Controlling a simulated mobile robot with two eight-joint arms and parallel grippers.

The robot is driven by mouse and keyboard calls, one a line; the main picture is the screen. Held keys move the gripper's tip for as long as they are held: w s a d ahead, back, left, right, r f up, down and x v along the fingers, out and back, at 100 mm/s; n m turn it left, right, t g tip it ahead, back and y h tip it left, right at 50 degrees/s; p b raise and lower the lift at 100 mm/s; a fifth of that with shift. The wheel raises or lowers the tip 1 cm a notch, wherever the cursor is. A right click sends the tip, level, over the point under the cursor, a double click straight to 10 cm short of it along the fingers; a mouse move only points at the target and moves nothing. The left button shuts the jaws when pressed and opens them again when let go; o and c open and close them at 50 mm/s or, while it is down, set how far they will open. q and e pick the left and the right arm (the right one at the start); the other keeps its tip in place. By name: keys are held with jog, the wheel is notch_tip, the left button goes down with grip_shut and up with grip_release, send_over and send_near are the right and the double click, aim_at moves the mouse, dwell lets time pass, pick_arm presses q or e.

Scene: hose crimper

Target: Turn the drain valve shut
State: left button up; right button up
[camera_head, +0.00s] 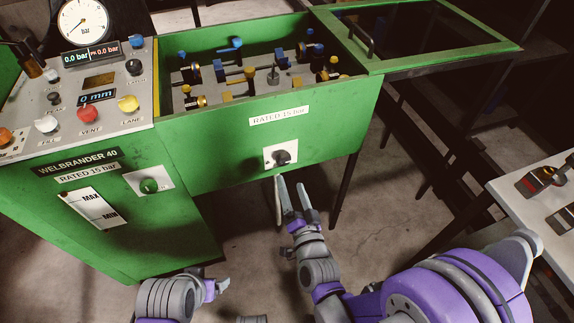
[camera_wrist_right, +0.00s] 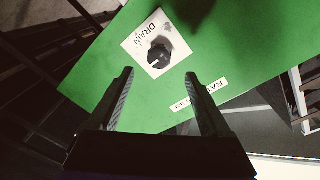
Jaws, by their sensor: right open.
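The drain valve is a black round knob (camera_head: 281,157) on a white plate on the front of the green tank, below its "RATED 15 bar" label. In the right wrist view the knob (camera_wrist_right: 159,55) sits on a plate marked DRAIN, with a small pale mark on it; I cannot tell whether it is open or shut. My right gripper (camera_head: 290,184) is open and empty, just below and in front of the knob, apart from it. In the wrist view its fingertips (camera_wrist_right: 160,76) point toward the knob. My left gripper (camera_head: 217,287) is low at the left; its fingers are unclear.
A control panel (camera_head: 75,118) with knobs, displays and a gauge (camera_head: 83,22) stands at the left. Another knob (camera_head: 149,186) is on the cabinet front below. The tank's windowed lid (camera_head: 455,55) is swung out to the right. A white table (camera_head: 510,200) stands at the right.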

aim_at(284, 163)
jog(key=x, duration=0.8)
jog(key=shift+w+b, duration=0.2)
jog(key=shift+b, duration=0.1)
grip_shut()
